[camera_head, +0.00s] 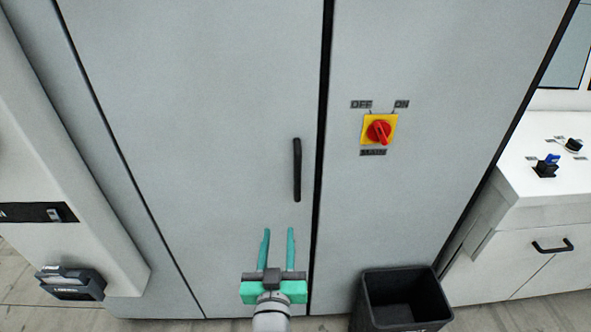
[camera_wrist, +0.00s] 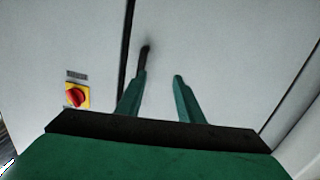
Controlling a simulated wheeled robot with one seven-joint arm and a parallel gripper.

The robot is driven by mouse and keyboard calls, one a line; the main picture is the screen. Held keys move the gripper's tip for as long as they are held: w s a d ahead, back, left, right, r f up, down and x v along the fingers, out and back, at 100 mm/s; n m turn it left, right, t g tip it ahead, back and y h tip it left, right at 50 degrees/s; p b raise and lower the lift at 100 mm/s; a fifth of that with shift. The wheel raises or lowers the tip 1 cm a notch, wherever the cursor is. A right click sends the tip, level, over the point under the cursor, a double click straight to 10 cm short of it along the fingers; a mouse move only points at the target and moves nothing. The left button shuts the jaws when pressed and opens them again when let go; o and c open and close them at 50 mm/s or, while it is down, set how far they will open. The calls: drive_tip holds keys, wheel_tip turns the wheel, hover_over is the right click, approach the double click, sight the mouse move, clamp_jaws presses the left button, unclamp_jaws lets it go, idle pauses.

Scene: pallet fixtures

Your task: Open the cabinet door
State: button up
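The cabinet is tall and light grey, and its left door (camera_head: 200,120) is shut, with a dark vertical gap along its right edge. A black vertical handle (camera_head: 297,170) sits near that edge. In the wrist view the handle (camera_wrist: 145,53) shows just beyond the tip of one finger, which partly hides it. My gripper (camera_head: 278,232) has teal fingers and is open and empty. In the head view it appears below the handle, with its fingers pointing up. It is apart from the handle in the head view; I cannot tell the exact depth between them.
A red and yellow main switch (camera_head: 378,131) is on the right panel. A black bin (camera_head: 402,298) stands on the floor at the cabinet's lower right. A white console (camera_head: 545,185) with a small handle is at right. A white unit (camera_head: 60,150) stands at left.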

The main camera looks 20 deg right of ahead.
sight(297, 172)
drive_tip(key=w+d+r+m+h, duration=0.2)
drive_tip(key=w+d+r+h, duration=0.15)
drive_tip(key=r, duration=0.55)
drive_tip(key=shift+y, duration=0.45)
drive_tip(key=x, duration=0.9)
drive_tip(key=shift+w+d, duration=0.15)
drive_tip(key=shift+d, duration=0.4)
drive_tip(key=shift+w+d, duration=0.25)
drive_tip(key=shift+w, duration=0.4)
drive_tip(key=shift+w+a, duration=0.1)
drive_tip(key=shift+c, duration=0.3)
